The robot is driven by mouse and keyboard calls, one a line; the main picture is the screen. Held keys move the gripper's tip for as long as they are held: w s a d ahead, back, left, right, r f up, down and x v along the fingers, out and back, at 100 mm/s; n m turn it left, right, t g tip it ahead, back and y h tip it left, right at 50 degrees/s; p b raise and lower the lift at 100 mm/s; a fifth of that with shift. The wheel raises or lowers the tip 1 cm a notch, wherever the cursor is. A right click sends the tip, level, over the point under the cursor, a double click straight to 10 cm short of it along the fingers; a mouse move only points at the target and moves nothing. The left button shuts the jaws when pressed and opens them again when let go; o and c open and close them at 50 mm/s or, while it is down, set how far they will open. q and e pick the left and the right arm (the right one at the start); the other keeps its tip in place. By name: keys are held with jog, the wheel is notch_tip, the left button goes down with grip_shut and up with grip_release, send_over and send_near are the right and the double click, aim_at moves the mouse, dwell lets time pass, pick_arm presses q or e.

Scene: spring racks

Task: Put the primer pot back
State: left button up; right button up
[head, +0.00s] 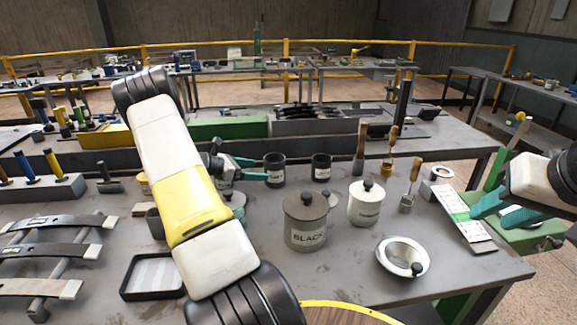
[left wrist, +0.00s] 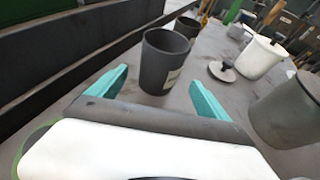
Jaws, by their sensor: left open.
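Two small dark open pots with pale labels stand near the bench's back ledge, the nearer-left pot (head: 274,172) and the other pot (head: 321,170). I cannot read which is the primer pot. My left gripper (head: 250,168) is open and points at the left pot. In the left wrist view that pot (left wrist: 164,62) stands upright just beyond and between the teal fingertips (left wrist: 158,92), not gripped. A small knobbed lid (left wrist: 222,71) lies beside it.
A grey lidded pot marked BLACK (head: 305,236) and a white lidded pot (head: 367,212) stand in front. A round metal dish (head: 403,248) is near the front right. Brushes (head: 410,190) stand at the right. A black tray (head: 152,276) and curved springs (head: 55,250) lie left.

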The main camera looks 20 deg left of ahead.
pick_arm(q)
jog(key=v, duration=0.3)
jog(key=shift+r, duration=0.1)
jog(key=s+d+r+m+g, duration=0.3)
jog(key=d+r+m, duration=0.45)
jog(key=d, duration=0.45)
jog(key=s+d+r+m+g, duration=0.3)
jog(key=d+r+m, duration=0.4)
jog(key=d, duration=0.4)
jog(key=s+d+r+m+y, duration=0.2)
jog(key=s+d+m, duration=0.1)
jog(key=s+m, duration=0.2)
jog(key=s+d+r+m+t+y, duration=0.1)
jog(key=s+d+r+m, duration=0.2)
jog(key=s, duration=0.6)
jog(key=s+d+r+m+y, duration=0.2)
jog(key=s+d+r+m, duration=0.1)
jog(key=s+d+m, duration=0.2)
jog(key=shift+s+m+y, duration=0.3)
jog(key=shift+s+m, duration=0.65)
